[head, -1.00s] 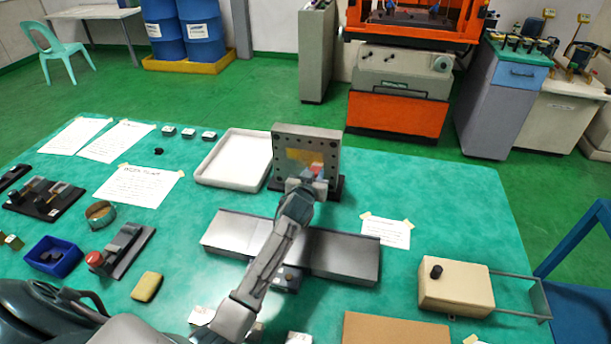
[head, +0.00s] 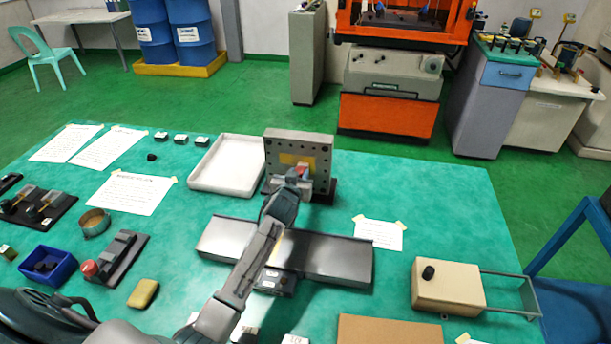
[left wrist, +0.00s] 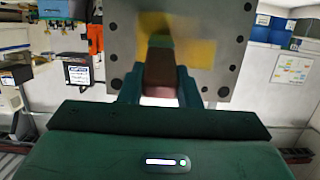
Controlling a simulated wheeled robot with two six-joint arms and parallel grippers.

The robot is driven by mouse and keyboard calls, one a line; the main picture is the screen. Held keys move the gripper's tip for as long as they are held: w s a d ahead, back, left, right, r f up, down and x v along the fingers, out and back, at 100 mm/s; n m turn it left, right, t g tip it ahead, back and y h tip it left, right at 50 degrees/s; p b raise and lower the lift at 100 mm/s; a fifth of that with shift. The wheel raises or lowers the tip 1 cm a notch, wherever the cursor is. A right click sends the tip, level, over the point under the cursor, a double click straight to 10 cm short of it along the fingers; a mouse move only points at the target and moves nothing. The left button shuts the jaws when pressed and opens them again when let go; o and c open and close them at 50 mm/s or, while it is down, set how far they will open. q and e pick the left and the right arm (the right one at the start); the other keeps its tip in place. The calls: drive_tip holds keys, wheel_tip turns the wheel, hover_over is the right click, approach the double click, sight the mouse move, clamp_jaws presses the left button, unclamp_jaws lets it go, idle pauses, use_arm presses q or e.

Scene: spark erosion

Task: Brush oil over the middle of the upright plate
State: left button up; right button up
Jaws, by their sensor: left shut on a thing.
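The upright grey plate (head: 325,152) has holes along its edges and a yellow patch (head: 287,159) in its middle. It stands on a dark base at the back of the table. My left gripper (head: 298,178) is in front of the plate, shut on a brush with a reddish part showing. In the left wrist view the brush (left wrist: 160,70) is a brown block between the fingers, its greenish far end over the yellow patch (left wrist: 201,53) of the plate (left wrist: 120,40). I cannot tell whether it touches. My right gripper is not in view.
A white tray (head: 192,182) lies left of the plate. A low grey metal slab (head: 340,260) lies in front of it, under my left arm. A beige box (head: 448,286) with a metal frame is at the right. The table right of the plate is clear.

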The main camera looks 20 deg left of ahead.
use_arm(q)
drive_tip(key=shift+s+a, duration=0.1)
drive_tip(key=shift+a, duration=0.4)
drive_tip(key=shift+s+a+r+p, duration=0.85)
drive_tip(key=shift+a+p, duration=0.35)
drive_tip(key=shift+a, duration=2.4)
drive_tip(key=shift+w+d+f+b, duration=0.1)
drive_tip(key=shift+w+d+b, duration=0.15)
drive_tip(key=shift+d, duration=1.05)
drive_tip(key=shift+w+d+f+b, duration=0.15)
drive_tip(key=shift+w+d, duration=0.2)
drive_tip(key=shift+d, duration=1)
drive_tip(key=shift+w+d+r+b, duration=0.1)
drive_tip(key=shift+w+d+b, duration=0.15)
drive_tip(key=shift+d, duration=1.05)
drive_tip(key=d, duration=0.2)
drive_tip(key=w+d, duration=0.1)
drive_tip(key=shift+d+b, duration=0.35)
drive_tip(key=shift+d, duration=0.05)
drive_tip(key=shift+s, duration=0.1)
